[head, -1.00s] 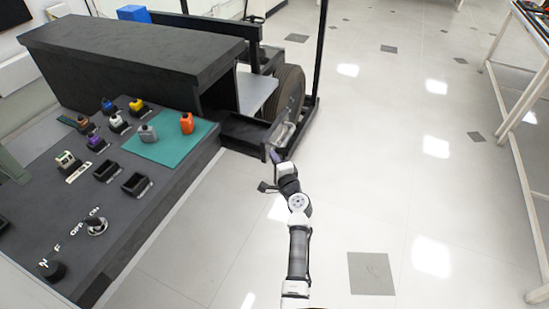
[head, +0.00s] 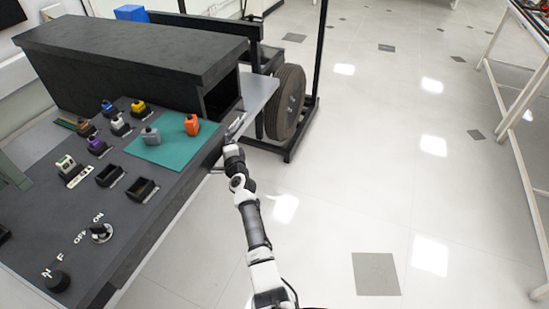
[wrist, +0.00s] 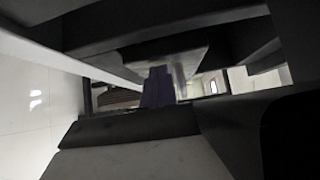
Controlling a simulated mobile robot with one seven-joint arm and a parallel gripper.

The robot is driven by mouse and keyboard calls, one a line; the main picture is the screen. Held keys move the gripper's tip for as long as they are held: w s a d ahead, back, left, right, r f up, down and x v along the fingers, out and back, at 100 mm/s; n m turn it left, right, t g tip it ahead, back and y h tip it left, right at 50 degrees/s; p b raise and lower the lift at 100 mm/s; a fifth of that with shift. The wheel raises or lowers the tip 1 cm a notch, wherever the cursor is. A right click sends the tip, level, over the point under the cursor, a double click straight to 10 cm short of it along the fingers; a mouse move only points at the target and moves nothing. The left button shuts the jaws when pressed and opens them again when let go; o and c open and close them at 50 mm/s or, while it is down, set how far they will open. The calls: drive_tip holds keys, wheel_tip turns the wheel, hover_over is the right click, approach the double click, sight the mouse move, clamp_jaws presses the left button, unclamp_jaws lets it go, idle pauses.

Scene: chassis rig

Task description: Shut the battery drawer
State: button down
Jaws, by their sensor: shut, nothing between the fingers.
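The battery drawer's front (head: 236,122), with a pale handle strip, shows at the right end of the dark cabinet, close against it. The drawer body is hidden inside or behind the cabinet. My gripper (head: 230,142) is just in front of this face, beside the console's right edge. In the wrist view its purple fingers (wrist: 160,87) are together with nothing between them, pointing at a dark and grey structure. I cannot tell whether the fingertips touch the drawer or whether a thin gap is left around it.
A grey console (head: 75,215) with knobs and small coloured blocks lies left of my arm. A teal mat (head: 165,150) holds a grey and an orange canister. A brown wheel (head: 290,100) stands behind. The floor to the right is open.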

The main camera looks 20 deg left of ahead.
drive_tip(key=shift+a+r, duration=0.1)
drive_tip(key=shift+a, duration=0.75)
drive_tip(key=shift+a+r, duration=0.1)
drive_tip(key=s+d, duration=0.7)
drive_tip(key=d, duration=0.4)
drive_tip(key=shift+d+f, duration=0.25)
drive_tip(key=shift+d, duration=0.1)
